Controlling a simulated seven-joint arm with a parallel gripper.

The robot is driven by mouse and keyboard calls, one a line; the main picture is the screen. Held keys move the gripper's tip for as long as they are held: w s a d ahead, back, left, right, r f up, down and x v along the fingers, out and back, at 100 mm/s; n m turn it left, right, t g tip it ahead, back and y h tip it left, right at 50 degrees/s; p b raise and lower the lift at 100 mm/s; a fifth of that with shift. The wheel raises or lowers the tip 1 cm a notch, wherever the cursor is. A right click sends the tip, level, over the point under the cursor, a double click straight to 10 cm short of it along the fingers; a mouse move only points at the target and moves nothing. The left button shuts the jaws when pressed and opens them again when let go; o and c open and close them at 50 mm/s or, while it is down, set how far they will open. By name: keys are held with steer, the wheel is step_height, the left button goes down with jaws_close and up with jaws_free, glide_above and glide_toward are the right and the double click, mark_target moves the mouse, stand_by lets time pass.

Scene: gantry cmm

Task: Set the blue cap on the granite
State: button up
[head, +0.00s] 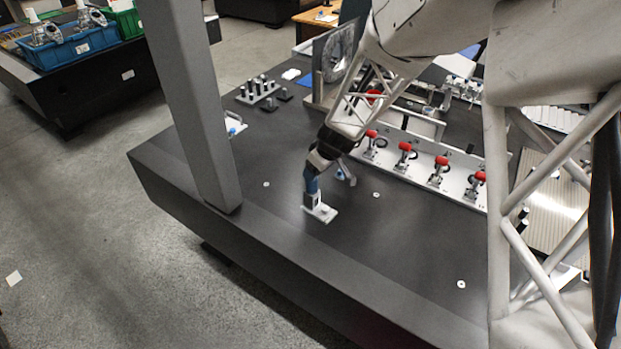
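My gripper (331,183) points down over the dark granite top (400,245), near its front left part. One finger stands out to the right, with a gap between it and the left side, so the gripper looks open. A blue piece (312,186), which looks like the blue cap, is at the gripper's left side, above a small pale block with a flat base plate (321,212) on the granite. I cannot tell whether the left finger touches the blue piece. A smaller blue spot (340,174) shows beside the right finger, partly hidden.
A grey upright column (196,110) stands left of my gripper. A pale panel with several red-topped clamps (405,150) lies to the right. A rack of dark pins (258,90) stands behind. The granite in front and right is mostly clear, with small white discs (461,284).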

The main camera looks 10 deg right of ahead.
steer(key=shift+x, duration=1.3)
steer(key=shift+x, duration=2.55)
steer(key=c, duration=1.1)
steer(key=shift+o, duration=0.2)
steer(key=shift+r, duration=0.1)
steer(key=shift+r, duration=4.9)
